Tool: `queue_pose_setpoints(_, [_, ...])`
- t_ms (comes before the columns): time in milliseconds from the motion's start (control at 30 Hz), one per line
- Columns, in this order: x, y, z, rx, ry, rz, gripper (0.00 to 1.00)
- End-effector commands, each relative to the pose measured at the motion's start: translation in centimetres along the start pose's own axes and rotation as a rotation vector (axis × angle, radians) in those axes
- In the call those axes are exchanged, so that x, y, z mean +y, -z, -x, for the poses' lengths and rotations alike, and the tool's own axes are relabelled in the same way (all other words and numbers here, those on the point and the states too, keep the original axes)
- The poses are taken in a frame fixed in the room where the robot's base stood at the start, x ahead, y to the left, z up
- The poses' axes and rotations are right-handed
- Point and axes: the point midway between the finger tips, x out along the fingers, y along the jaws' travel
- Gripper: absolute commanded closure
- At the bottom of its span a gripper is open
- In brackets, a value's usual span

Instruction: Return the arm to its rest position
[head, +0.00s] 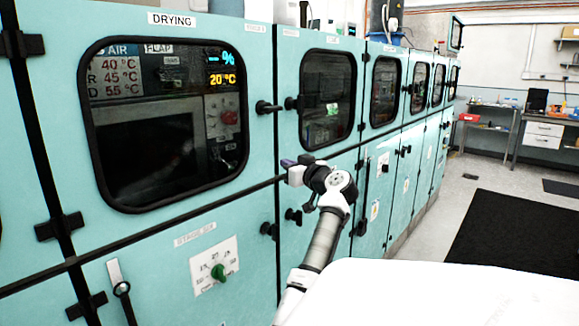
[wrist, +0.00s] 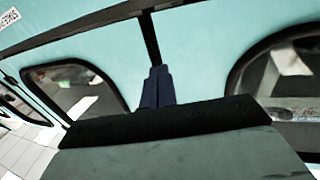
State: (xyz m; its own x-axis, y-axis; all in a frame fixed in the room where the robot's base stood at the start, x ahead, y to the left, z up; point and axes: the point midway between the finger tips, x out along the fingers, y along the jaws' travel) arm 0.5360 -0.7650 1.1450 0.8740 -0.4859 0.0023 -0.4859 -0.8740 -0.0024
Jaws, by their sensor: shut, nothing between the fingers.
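My gripper (head: 288,162) is at the end of my raised arm, in front of the teal cabinets, near the seam between the first and second units. In the wrist view, its dark fingers (wrist: 156,88) are together with nothing between them. They point at the teal panel (wrist: 190,45) between two dark windows. I cannot tell whether the fingertips touch the panel. My arm (head: 325,235) stretches up and forward from the white surface of my body at the lower right.
A row of teal cabinets with windows, black handles (head: 268,107) and hinges runs along the left, close to my arm. A green knob (head: 219,272) sits low on the first unit. A black mat (head: 515,235) lies on the open floor at right. Benches (head: 490,110) stand behind.

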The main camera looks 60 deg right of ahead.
Motion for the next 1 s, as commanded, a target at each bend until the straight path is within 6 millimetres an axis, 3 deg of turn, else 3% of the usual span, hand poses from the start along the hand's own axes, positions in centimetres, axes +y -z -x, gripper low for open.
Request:
queue_pose_setpoints(200, [1.5, -0.6, 5.5, -0.001, -0.003, 0.001, 1.0])
queue_pose_setpoints(400, [2.3, -0.4, 8.6, -0.002, -0.002, 0.0, 1.0])
queue_pose_setpoints(833, [2.6, -0.1, 9.8, -0.003, -0.001, -0.001, 1.0])
queue_pose_setpoints(1000, [2.6, 2.9, 9.8, -0.003, -0.001, 0.0, 1.0])
